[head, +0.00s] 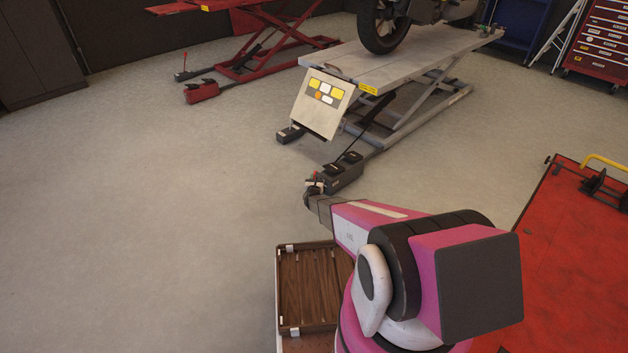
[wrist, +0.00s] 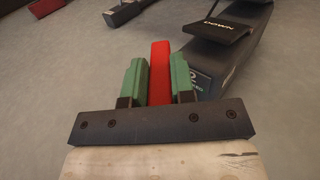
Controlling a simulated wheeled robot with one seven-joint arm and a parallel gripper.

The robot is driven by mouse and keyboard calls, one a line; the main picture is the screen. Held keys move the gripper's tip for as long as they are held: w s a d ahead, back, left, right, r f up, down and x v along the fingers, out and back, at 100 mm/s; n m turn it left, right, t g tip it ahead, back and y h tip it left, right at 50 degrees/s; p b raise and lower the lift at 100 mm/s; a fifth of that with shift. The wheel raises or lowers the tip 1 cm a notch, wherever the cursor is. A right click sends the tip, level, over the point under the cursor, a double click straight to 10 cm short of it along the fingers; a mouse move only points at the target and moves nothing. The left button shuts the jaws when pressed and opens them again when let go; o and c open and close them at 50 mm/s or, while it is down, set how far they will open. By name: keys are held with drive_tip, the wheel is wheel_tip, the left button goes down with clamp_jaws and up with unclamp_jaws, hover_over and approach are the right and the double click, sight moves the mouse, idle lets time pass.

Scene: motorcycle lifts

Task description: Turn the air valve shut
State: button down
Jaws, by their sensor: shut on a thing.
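The air valve's red handle (wrist: 160,70) stands between the two green fingers of my gripper (wrist: 158,82) in the wrist view. The fingers are shut on it, one on each side. The valve's body below the handle is hidden by the fingers and the gripper bar. In the head view my gripper (head: 314,184) is small, at the left end of the black foot-pedal unit (head: 345,172) of the grey lift. The same unit shows in the wrist view (wrist: 232,55), right of the fingers, with a pedal marked DOWN.
The grey lift (head: 400,62) carries a motorcycle, its front wheel (head: 382,25) showing. A red lift (head: 228,65) stands at back left, a red platform (head: 575,250) at right. The floor at left is clear.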

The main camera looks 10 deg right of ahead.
drive_tip(key=shift+d+n+y, duration=0.1)
drive_tip(key=shift+n+y, duration=0.2)
drive_tip(key=shift+y, duration=0.1)
drive_tip(key=c, duration=1)
unclamp_jaws()
drive_tip(key=shift+o, duration=0.2)
drive_tip(key=shift+r, duration=0.15)
drive_tip(key=shift+s+r, duration=0.1)
drive_tip(key=shift+r, duration=0.2)
drive_tip(key=r, duration=0.4)
drive_tip(key=shift+s+a, duration=0.25)
drive_tip(key=shift+a, duration=0.05)
drive_tip(key=s+a+r, duration=0.6)
drive_tip(key=a, duration=0.3)
drive_tip(key=shift+r, duration=0.1)
